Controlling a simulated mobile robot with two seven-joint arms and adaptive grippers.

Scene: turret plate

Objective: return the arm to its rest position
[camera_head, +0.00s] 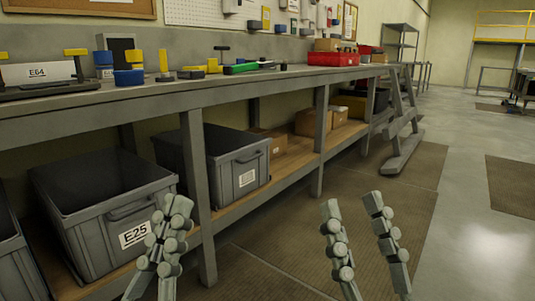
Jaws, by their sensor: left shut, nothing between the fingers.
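My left gripper (168,225) is low in the head view, in front of the grey bin marked E25. Its fingers are together with nothing between them. My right gripper (350,205) is to the right of it, above the brown floor mat. Its two fingers stand well apart and no object shows between them. Only the fingers of both grippers are in view; the rest of the arms lies below the picture's edge.
A long grey workbench (170,103) with tools and a red bin (333,58) runs along the left. Grey bins (85,247) and cardboard boxes (308,122) sit on its lower shelf. The floor at right (470,235) is clear.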

